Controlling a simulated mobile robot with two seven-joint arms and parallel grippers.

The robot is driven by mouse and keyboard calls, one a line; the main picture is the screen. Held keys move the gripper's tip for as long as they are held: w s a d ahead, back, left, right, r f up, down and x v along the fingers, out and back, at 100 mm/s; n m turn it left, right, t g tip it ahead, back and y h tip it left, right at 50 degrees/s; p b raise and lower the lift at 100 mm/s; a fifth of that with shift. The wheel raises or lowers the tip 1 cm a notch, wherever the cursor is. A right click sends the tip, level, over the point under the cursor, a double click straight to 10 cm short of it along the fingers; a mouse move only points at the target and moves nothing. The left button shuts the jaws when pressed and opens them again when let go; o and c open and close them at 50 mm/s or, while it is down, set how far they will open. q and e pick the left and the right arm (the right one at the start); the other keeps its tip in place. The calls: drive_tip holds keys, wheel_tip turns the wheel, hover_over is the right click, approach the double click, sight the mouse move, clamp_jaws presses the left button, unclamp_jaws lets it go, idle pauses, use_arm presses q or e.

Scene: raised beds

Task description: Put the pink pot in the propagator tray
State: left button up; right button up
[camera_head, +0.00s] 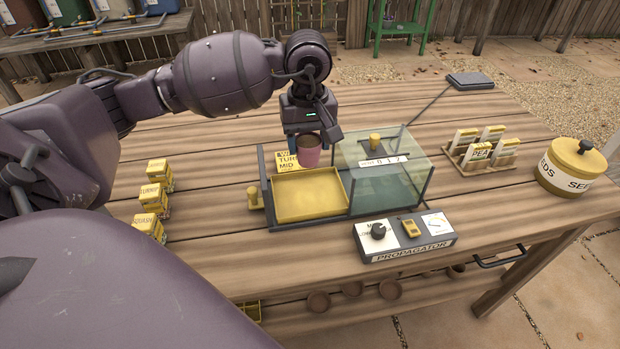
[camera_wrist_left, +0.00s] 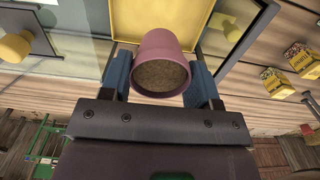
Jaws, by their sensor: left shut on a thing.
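The pink pot (camera_head: 309,152), filled with brown soil, is held by my left gripper (camera_head: 306,148) above the back edge of the yellow propagator tray. In the left wrist view the pot (camera_wrist_left: 163,48) sits between the two blue fingers of the gripper (camera_wrist_left: 163,80), which are shut on it. The yellow tray (camera_head: 300,212) is empty and sits at the left of the propagator base. It also shows beyond the pot in the left wrist view (camera_wrist_left: 130,22). My right gripper is not in view.
The glass cover (camera_head: 408,190) with a yellow knob stands at the tray's right. The propagator control box (camera_head: 404,240) is in front. Yellow seed boxes (camera_head: 153,198) stand at left, a packet rack (camera_head: 482,150) and seed tin (camera_head: 575,168) at right. A yellow label stands behind the tray.

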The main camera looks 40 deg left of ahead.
sight(308, 160)
use_arm(q)
wheel_tip(308, 160, down, 5)
drive_tip(key=shift+f, duration=0.1)
drive_tip(key=shift+f+b, duration=0.3)
drive_tip(key=shift+f, duration=0.3)
drive_tip(key=shift+f+b, duration=0.3)
drive_tip(key=shift+f, duration=1.6)
drive_tip(key=shift+f, duration=0.2)
drive_tip(key=o, duration=0.9)
drive_tip(key=shift+o, duration=0.2)
